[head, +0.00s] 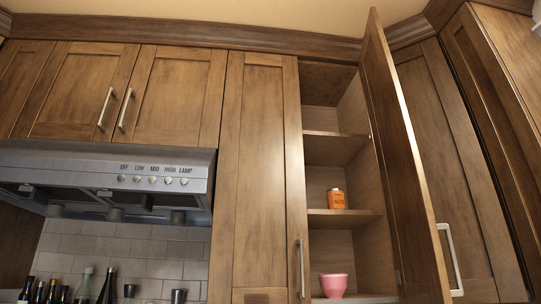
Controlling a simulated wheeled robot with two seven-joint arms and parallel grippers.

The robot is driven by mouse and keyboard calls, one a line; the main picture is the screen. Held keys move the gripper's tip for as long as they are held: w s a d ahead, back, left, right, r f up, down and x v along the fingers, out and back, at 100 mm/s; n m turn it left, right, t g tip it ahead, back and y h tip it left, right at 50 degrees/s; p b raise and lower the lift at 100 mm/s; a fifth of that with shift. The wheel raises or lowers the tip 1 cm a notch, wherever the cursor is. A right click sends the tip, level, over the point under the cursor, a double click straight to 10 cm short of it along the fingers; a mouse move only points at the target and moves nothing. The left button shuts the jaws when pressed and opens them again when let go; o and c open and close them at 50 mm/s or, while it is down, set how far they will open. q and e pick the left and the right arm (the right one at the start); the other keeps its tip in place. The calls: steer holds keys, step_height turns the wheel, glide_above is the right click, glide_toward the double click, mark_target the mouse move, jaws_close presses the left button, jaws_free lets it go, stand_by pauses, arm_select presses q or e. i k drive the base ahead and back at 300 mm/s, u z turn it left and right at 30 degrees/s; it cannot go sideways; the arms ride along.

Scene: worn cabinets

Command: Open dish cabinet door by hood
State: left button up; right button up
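The dish cabinet beside the hood has a tall left door (255,165) that is shut, with a vertical metal handle (301,268) low on its right edge. Its right door (400,170) stands swung wide open, seen almost edge-on, with a metal handle (450,260) on its near edge. The opening shows wooden shelves (335,148), an orange bottle (337,199) on one shelf and a pink bowl (333,285) lower down. Neither of my grippers is in the picture. The lower ends of both doors are cut off by the frame.
The metal range hood (110,165) with a row of knobs hangs left of the cabinet, under two shut upper doors (80,90). Dark bottles (60,290) stand below at the lower left. More shut cabinets (495,110) stand on the right, near the open door.

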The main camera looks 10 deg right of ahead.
mark_target(259, 251)
steer(key=z, duration=0.75)
steer(key=i, duration=0.7)
steer(key=u, duration=0.8)
